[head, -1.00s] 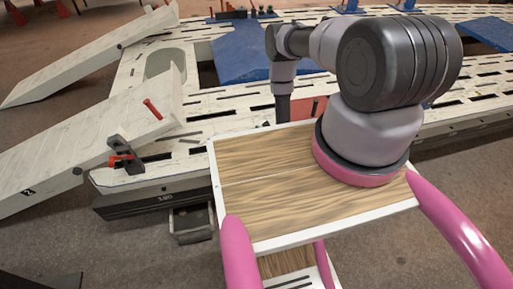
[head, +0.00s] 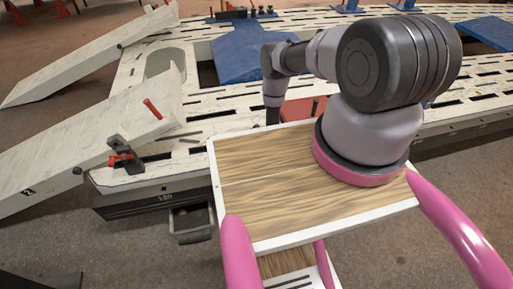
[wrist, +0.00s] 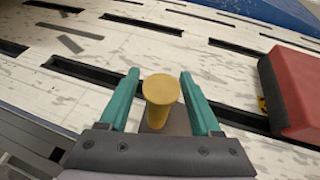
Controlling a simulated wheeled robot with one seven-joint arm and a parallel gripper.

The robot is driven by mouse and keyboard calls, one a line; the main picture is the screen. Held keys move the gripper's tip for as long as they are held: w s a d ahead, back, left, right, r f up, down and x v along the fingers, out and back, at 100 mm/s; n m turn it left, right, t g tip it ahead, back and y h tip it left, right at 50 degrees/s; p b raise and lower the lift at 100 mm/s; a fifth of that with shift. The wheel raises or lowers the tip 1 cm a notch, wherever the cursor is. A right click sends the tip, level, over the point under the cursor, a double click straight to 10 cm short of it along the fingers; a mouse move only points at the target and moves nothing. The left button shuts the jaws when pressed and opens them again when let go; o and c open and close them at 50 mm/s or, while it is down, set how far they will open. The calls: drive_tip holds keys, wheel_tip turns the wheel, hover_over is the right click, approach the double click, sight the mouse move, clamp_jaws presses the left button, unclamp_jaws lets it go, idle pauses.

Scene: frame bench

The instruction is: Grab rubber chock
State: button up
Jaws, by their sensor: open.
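My gripper (wrist: 165,95) is open in the wrist view, with two teal fingers pointing over the slotted white bench. A yellow round-topped piece (wrist: 160,90) stands between the fingers, with a visible gap on either side. A red block (wrist: 298,92) with dark lower sides lies on the bench to the right, apart from the fingers. I cannot tell for certain which of these is the rubber chock. The red block also shows in the head view (head: 297,110), partly hidden behind the wooden-topped tray. My fingers are hidden there.
The white bench (head: 215,115) has many slots. A blue ramp (head: 238,60) lies behind. White ramps (head: 90,135) and a clamp with red handles (head: 122,153) stand at left. An open drawer (head: 192,222) is below the bench edge. The wooden-topped tray (head: 270,185) fills the front.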

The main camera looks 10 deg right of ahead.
drive_tip(key=shift+w+f, duration=0.1)
drive_tip(key=shift+w, duration=0.1)
clamp_jaws()
drive_tip(key=shift+w, duration=0.1)
idle(1.2)
